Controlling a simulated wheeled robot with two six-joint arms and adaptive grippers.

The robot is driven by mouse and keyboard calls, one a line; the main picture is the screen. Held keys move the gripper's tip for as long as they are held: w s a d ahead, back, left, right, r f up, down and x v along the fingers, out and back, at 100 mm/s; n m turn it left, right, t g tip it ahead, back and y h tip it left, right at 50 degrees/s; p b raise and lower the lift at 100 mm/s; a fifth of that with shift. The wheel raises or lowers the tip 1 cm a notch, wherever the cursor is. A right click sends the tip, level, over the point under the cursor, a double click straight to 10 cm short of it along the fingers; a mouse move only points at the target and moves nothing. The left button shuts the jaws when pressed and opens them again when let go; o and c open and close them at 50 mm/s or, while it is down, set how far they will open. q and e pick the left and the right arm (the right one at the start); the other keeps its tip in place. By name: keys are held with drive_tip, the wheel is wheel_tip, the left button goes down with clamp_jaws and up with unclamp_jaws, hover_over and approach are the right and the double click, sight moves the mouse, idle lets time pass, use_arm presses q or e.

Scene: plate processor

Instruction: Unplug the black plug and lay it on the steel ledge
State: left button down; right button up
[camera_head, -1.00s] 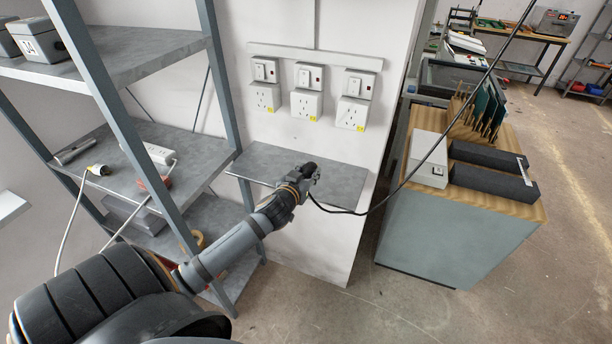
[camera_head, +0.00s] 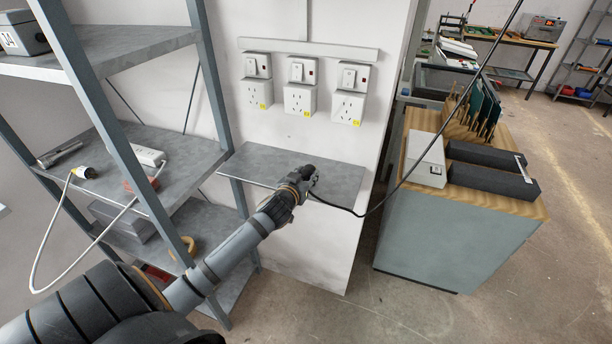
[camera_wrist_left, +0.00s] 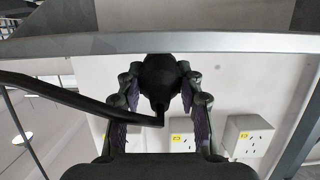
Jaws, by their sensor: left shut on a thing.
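My left gripper (camera_head: 312,178) is at the steel ledge (camera_head: 255,160), over its front right part in the head view. In the left wrist view the gripper (camera_wrist_left: 160,92) is shut on the black plug (camera_wrist_left: 160,78), which sits between its two fingers. The ledge's edge (camera_wrist_left: 230,43) crosses that view close to the plug; I cannot tell whether they touch. The black cable (camera_head: 345,210) runs from the gripper to the right and up. In the head view the plug is mostly hidden by the gripper. My right gripper is not in view.
Three wall sockets, left (camera_head: 255,95), middle (camera_head: 299,99) and right (camera_head: 348,106), are above the ledge with nothing in them. A grey shelf rack (camera_head: 110,165) stands left with a white plug and power strip. A cabinet (camera_head: 450,235) stands right. The ledge's left part is bare.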

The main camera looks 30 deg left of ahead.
use_arm(q)
drive_tip(key=c, duration=0.8)
unclamp_jaws()
drive_tip(key=shift+s, duration=0.25)
drive_tip(key=shift+v, duration=5.75)
drive_tip(key=shift+d+r, duration=0.1)
